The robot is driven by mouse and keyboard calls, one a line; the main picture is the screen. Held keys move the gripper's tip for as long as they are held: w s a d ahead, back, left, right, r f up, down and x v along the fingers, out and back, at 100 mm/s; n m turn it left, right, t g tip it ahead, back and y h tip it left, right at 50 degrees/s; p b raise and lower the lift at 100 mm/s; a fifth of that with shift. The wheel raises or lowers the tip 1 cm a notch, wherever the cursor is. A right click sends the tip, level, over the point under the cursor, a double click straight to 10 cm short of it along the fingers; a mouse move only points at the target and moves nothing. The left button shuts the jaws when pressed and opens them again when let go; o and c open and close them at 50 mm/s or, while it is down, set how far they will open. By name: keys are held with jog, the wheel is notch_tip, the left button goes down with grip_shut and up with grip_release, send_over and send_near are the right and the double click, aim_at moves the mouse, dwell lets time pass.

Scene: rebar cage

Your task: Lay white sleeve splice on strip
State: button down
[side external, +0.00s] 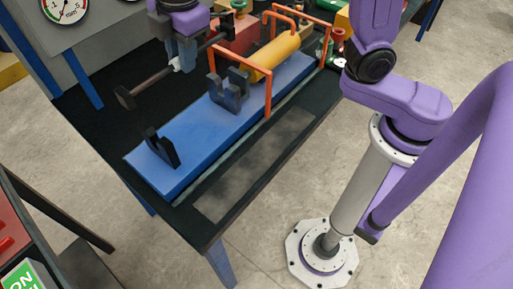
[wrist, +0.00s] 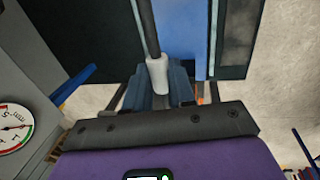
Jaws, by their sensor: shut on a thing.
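The white sleeve splice (wrist: 157,72) shows in the wrist view between the fingers of my gripper (wrist: 160,92), with a dark rod running out of its far end. In the side external view my gripper (side external: 186,56) is at the upper left, shut on the white sleeve (side external: 175,64), above the dark table top. The dark rod (side external: 150,82) slopes down left to a dark block-shaped end (side external: 125,97). A mottled grey strip (side external: 260,160) lies along the near edge of the table, bare. The sleeve's far side is hidden by the fingers.
Red and green parts crowd the back. A dial gauge (side external: 65,8) is on a grey panel at upper left.

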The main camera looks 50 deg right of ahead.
jog(key=s+d, duration=0.2)
jog(key=s, duration=0.6)
send_over(260, 155)
notch_tip(260, 155, down, 12)
jog(key=shift+s+f, duration=0.15)
jog(key=shift+f, duration=2.2)
jog(key=shift+s+f, duration=0.15)
jog(key=shift+f, duration=2.2)
jog(key=c, duration=1.4)
grip_release()
jog(key=shift+f, duration=0.15)
jog(key=shift+o, duration=0.8)
